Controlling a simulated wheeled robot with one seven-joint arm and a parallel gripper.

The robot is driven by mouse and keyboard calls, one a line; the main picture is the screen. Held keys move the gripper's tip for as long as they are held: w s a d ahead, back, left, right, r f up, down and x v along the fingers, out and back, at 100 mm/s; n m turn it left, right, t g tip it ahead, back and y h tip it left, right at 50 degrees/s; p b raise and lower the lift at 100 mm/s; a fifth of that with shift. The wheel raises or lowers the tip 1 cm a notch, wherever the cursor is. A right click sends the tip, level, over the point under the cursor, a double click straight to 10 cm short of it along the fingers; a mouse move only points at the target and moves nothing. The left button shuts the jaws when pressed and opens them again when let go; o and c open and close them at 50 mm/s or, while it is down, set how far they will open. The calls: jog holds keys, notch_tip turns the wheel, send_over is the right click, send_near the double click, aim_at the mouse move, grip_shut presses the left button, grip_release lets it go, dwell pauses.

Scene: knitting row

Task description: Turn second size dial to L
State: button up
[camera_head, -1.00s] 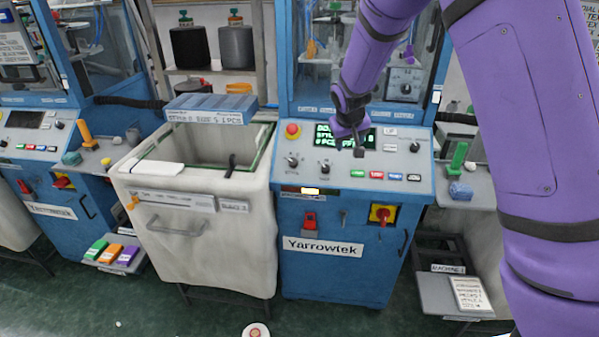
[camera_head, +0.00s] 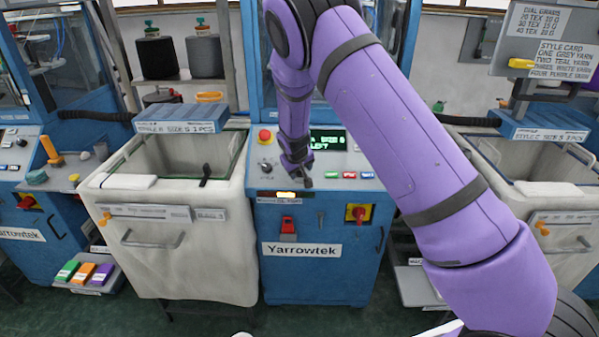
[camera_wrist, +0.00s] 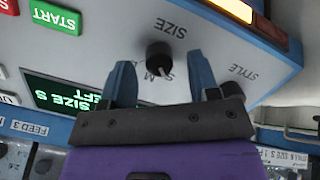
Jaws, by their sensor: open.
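The size dial (camera_wrist: 159,56) is a round black knob marked SIZE on a grey sloping panel. In the wrist view my gripper (camera_wrist: 160,63) is open, with one blue finger on each side of the knob and small gaps between. A pale pointer shows at the knob's lower edge near the letters S and M; its exact setting is hard to read, and I see no L. The green display (camera_wrist: 62,100) shows SIZE S. In the head view my gripper (camera_head: 300,177) is at the middle blue machine's panel (camera_head: 340,184) and hides this dial.
Another black knob (camera_head: 265,167) and a red stop button (camera_head: 264,136) are left of my gripper. Coloured buttons (camera_head: 350,175) lie to its right. A red switch (camera_head: 288,224) and a yellow-red switch (camera_head: 357,213) are below. White bins (camera_head: 180,255) stand beside the machine.

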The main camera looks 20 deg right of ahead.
jog(key=shift+x, duration=0.8)
jog(key=shift+d, duration=0.1)
jog(key=shift+c, duration=0.2)
jog(key=c, duration=0.9)
jog(key=shift+o, duration=0.2)
